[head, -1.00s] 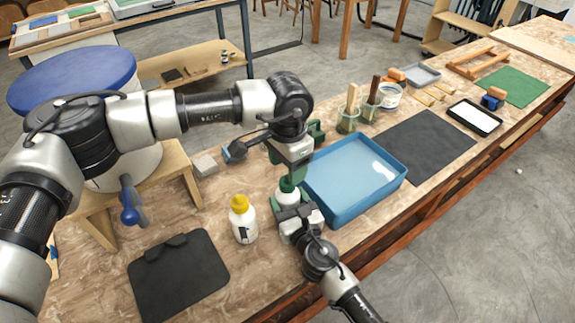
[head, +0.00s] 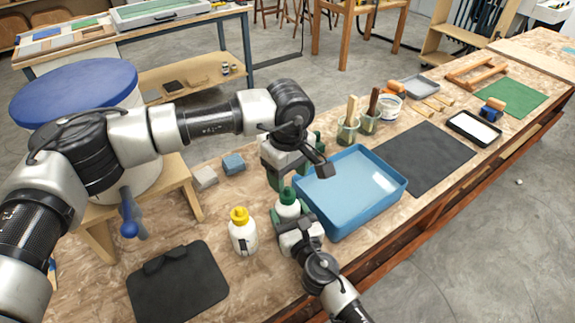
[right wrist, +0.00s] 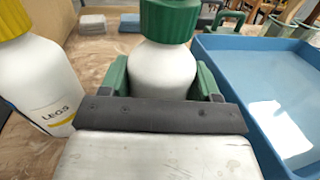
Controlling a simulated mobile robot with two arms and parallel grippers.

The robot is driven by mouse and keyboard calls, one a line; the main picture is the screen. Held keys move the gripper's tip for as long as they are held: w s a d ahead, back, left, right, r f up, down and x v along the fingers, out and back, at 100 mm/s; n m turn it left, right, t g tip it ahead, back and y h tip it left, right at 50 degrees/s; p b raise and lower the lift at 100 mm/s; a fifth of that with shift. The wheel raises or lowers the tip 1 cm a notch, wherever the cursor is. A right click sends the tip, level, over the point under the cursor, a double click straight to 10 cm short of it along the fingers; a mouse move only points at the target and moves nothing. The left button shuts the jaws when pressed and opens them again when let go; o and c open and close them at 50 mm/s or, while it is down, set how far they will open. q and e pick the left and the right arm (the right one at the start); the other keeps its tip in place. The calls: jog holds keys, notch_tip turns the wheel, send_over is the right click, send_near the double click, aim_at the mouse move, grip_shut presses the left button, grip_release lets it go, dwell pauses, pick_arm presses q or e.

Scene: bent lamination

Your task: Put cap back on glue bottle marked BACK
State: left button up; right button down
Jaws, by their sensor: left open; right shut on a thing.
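A white glue bottle (right wrist: 165,70) with a green cap (head: 287,195) stands upright beside the blue tray; the cap sits on its top. My right gripper (head: 287,222) is shut around the bottle's body, its green fingers on both sides in the right wrist view. Its front is hidden by my gripper, so no marking can be read. My left gripper (head: 299,174) is open and empty just above the green cap, apart from it.
The blue tray (head: 392,201) is close on the right. A black clipboard-like board (head: 178,285) lies front left. Grey (head: 205,178) and blue (head: 233,163) blocks lie behind the yellow-capped bottle. Brush pots and a black mat (head: 425,155) are farther right.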

pick_arm(q)
jog(key=n, duration=0.6)
jog(key=shift+r, duration=0.2)
jog(key=n, duration=0.4)
jog(key=shift+r, duration=0.1)
jog(key=n, duration=0.4)
jog(key=shift+r, duration=0.1)
jog(key=n, duration=0.4)
jog(key=shift+r, duration=0.1)
jog(key=n, duration=0.3)
jog(key=shift+r+n, duration=0.15)
jog(key=shift+n, duration=0.25)
jog(key=n, duration=0.4)
jog(key=shift+r, duration=0.1)
jog(key=n, duration=0.3)
jog(key=shift+r+n, duration=0.1)
jog(key=shift+n, duration=0.3)
jog(key=n, duration=0.4)
jog(key=shift+a+r+n, duration=0.1)
jog(key=shift+n, duration=0.3)
